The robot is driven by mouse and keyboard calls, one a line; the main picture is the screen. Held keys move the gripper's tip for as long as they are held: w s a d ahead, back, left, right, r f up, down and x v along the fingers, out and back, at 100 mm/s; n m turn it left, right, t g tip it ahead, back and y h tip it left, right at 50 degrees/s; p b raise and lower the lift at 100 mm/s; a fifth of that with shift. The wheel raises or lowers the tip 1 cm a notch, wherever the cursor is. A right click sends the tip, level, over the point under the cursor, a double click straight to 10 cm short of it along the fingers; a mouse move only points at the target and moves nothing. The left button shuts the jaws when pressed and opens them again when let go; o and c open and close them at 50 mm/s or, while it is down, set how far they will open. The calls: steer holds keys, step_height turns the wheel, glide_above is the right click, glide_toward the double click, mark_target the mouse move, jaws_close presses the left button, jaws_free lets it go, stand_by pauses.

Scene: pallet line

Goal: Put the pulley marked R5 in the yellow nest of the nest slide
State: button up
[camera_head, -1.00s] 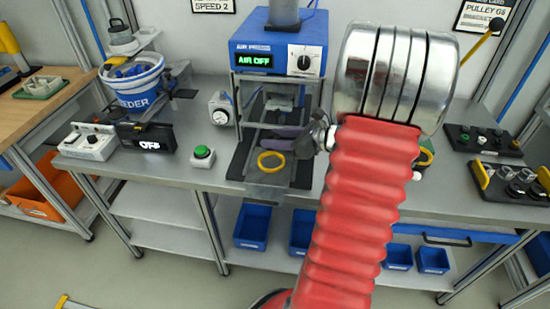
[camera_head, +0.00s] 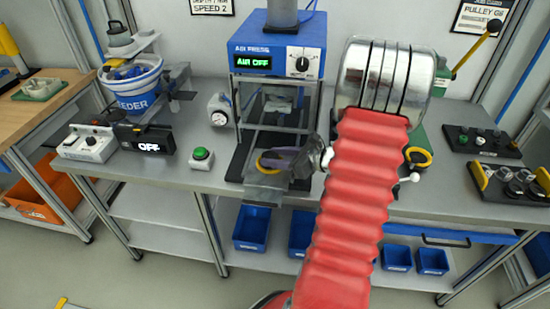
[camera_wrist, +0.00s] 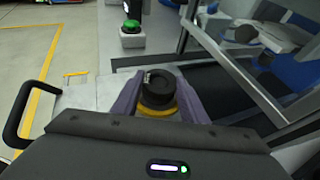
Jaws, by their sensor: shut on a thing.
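My gripper (camera_wrist: 159,86) is shut on a black round pulley (camera_wrist: 160,92), its two purple fingers on either side. A small pale mark shows on the pulley's top, too small to read. The yellow nest (camera_wrist: 158,112) shows as a ring directly under the pulley. I cannot tell whether the pulley touches or sits in it. In the head view my gripper (camera_head: 285,160) is over the nest slide (camera_head: 263,194) at the front of the press. There the fingers hide the pulley and part of the yellow nest (camera_head: 261,164).
The air press (camera_head: 279,52) stands behind the slide, its display reading AIR OFF. A green button (camera_head: 201,154) and a gauge (camera_head: 220,110) are to the left. A second yellow ring (camera_head: 418,157) lies right of my arm. A black tray (camera_head: 510,184) is at far right.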

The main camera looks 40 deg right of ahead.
steer(key=shift+f, duration=0.15)
steer(key=shift+f, duration=0.1)
steer(key=o, duration=1.1)
steer(key=shift+s, duration=0.1)
steer(key=v, duration=1.2)
